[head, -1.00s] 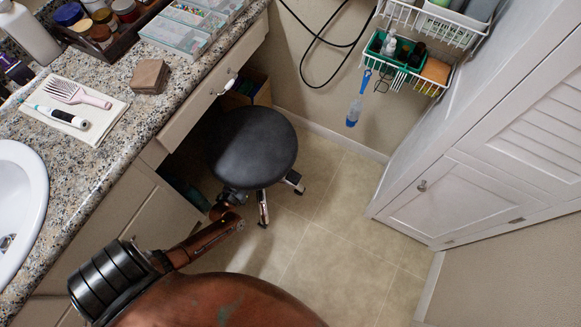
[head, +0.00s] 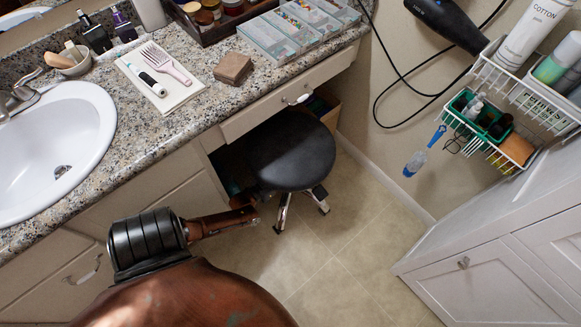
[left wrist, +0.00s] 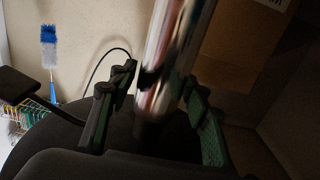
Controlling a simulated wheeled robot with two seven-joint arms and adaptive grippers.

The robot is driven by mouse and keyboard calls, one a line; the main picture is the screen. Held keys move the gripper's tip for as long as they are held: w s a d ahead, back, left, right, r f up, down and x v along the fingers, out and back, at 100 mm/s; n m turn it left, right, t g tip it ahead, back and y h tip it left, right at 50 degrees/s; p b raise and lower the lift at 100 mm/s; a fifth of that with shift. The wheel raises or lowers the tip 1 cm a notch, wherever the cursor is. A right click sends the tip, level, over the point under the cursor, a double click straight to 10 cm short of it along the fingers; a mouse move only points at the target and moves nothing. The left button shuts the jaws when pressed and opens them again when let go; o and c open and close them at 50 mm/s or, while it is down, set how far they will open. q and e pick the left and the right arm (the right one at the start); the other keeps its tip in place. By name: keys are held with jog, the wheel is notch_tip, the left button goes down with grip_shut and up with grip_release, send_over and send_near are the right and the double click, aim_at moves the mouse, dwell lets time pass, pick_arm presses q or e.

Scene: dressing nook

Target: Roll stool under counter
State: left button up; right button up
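The stool's round black seat (head: 290,150) is by the knee opening of the granite counter (head: 190,115), close against the drawer front, with chrome legs on the tile floor. My copper left arm reaches in from the lower left. Its gripper end (head: 250,212) is low beside the stool, partly hidden below the seat. In the left wrist view, the stool's chrome post (left wrist: 170,60) stands between the two fingers of my left gripper (left wrist: 155,115). The fingers are spread, with a gap beside the post. The dark seat shows behind them. My right gripper is not in view.
A cardboard box (left wrist: 245,45) is inside the knee opening. A wire rack (head: 510,95) hangs on the wall, with a blue brush (head: 425,152) below it. Tile floor (head: 350,265) between is clear.

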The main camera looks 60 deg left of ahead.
pick_arm(q)
jog(key=shift+o, duration=1)
jog(key=v, duration=1.2)
jog(key=shift+d, duration=0.1)
